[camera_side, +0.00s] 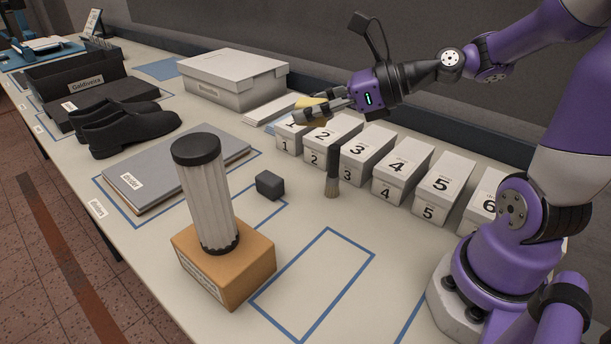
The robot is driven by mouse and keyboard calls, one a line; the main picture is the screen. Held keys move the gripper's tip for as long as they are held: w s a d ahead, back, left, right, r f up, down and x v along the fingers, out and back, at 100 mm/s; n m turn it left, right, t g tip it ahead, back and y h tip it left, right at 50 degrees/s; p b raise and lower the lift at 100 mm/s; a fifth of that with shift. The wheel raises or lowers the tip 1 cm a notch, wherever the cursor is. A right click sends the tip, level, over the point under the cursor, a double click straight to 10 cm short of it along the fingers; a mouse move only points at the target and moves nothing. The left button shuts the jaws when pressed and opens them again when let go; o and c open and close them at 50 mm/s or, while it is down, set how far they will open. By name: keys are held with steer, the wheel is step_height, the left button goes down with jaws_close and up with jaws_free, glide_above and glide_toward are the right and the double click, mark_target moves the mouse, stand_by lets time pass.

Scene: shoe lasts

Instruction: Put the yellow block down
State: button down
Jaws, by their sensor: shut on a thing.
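My gripper (322,104) is above the back end of the row of numbered boxes, its fingers pointing left. It is shut on the yellow block (312,102), which shows partly behind and between the fingers. The fingers hide much of the block. The block is close above the box marked 1 (287,143); I cannot tell whether it touches anything beneath it.
Several white numbered boxes (397,173) stand in a row. A brush (332,172) stands before them, near a dark block (269,185). A ribbed cylinder (208,195) stands on an orange box (243,262). A blue-taped rectangle (318,285) is empty. Black shoes (128,128) sit left.

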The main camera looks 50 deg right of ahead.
steer(key=s+a+f+n+g+y, duration=0.3)
steer(key=a, duration=0.3)
steer(key=s+a+f+n+g+y, duration=0.3)
steer(key=a+f+n, duration=0.1)
steer(key=a, duration=0.1)
steer(key=n+g, duration=0.7)
steer(key=g, duration=0.1)
glide_above(314, 339)
step_height(314, 339, down, 3)
steer(key=shift+y, duration=0.3)
steer(key=shift+f, duration=0.1)
steer(key=shift+f, duration=4.7)
steer(key=shift+f, duration=0.1)
steer(key=c, duration=0.5)
jaws_free()
steer(key=shift+f, duration=0.1)
